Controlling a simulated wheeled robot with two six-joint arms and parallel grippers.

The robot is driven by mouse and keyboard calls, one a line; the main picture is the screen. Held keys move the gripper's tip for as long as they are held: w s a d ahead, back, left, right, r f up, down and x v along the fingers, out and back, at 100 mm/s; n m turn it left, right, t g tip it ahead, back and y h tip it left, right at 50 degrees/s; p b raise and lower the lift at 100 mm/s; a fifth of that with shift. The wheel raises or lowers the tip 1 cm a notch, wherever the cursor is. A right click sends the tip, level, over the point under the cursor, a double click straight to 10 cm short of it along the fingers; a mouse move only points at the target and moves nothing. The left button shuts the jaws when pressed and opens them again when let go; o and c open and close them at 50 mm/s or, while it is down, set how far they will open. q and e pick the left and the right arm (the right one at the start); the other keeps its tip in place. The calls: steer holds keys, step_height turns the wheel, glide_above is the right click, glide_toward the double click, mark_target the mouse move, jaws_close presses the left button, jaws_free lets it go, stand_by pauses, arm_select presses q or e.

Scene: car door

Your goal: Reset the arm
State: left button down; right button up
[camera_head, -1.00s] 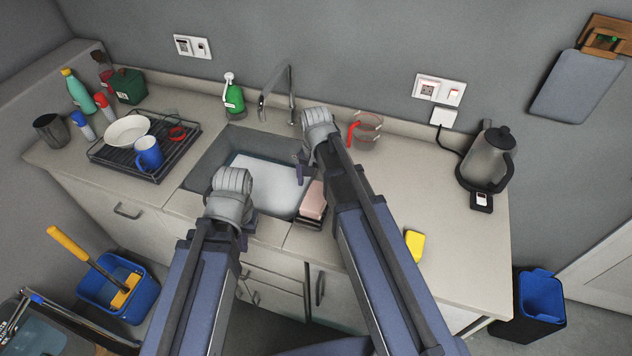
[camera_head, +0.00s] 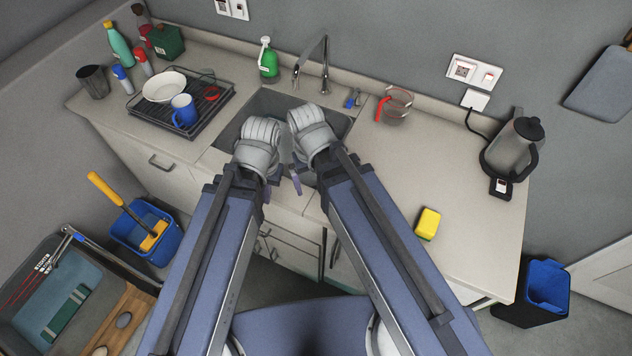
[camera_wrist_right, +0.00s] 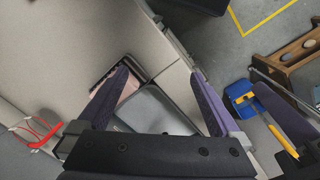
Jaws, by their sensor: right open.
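Both of my arms reach forward over the front of the sink (camera_head: 262,102), with their grey wrists close together in the head view. My left gripper (camera_head: 273,190) is at the sink's front edge, mostly behind its own wrist, so its jaws cannot be read. My right gripper (camera_head: 297,182) is close beside it, with one purple finger visible. In the right wrist view the right gripper (camera_wrist_right: 160,74) has its two purple fingers spread wide, with nothing held between them.
A dish rack (camera_head: 205,118) with a blue mug (camera_head: 184,110) stands left of the sink. A measuring cup (camera_head: 398,104), yellow sponge (camera_head: 428,222) and kettle (camera_head: 512,145) are on the right counter. A blue bucket (camera_head: 140,232) and bin (camera_head: 545,288) stand on the floor.

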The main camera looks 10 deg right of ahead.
steer(key=shift+s+a+n, duration=0.25)
steer(key=shift+s+n, duration=0.15)
steer(key=shift+s, duration=0.15)
steer(key=shift+s+a+n, duration=0.2)
steer(key=shift+s+n, duration=0.2)
steer(key=shift+s, duration=0.1)
step_height(320, 180, down, 8)
steer(key=b, duration=0.8)
